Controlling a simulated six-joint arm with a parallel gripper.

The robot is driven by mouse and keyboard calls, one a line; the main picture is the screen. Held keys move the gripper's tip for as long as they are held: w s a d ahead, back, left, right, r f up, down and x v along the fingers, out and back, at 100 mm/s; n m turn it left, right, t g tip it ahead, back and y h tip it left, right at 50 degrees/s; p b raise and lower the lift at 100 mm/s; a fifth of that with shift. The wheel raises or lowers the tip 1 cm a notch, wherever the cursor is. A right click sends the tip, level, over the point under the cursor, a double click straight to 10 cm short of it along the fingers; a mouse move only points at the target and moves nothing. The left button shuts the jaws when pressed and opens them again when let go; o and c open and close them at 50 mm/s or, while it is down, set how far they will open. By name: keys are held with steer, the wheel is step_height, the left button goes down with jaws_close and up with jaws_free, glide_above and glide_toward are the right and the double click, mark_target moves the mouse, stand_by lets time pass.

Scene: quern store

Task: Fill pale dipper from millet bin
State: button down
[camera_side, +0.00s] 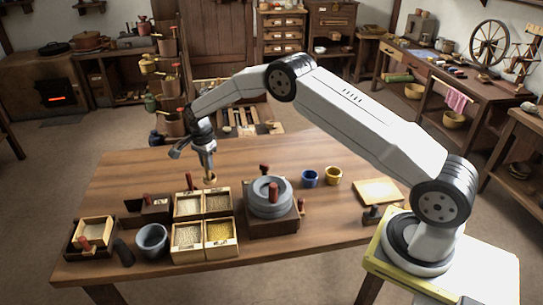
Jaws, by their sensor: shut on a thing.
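My gripper (208,151) hangs above the table behind the grain bins. It is shut on the upright handle of the pale dipper (210,180), whose small tan cup is at the bottom. The dipper is just behind the back pair of bins, close to the table top; I cannot tell if it touches. What the cup holds is too small to see. Four square wooden bins stand together in front of it. The front right one holds yellow grain and looks like the millet bin (223,253). The other bins hold paler or greyish grain.
A grey stone quern (270,205) stands right of the bins. A grey bowl (152,241) and a wooden tray (70,250) are on the left. The table's back left is clear.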

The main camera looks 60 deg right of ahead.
steer(key=s+a, duration=1)
steer(key=s, duration=0.3)
steer(key=shift+s+a+r, duration=0.15)
steer(key=shift+s+a, duration=0.05)
steer(key=shift+a, duration=0.15)
steer(key=shift+f, duration=0.25)
steer(key=shift+f, duration=4)
steer(key=shift+r, duration=0.15)
step_height(320, 180, up, 8)
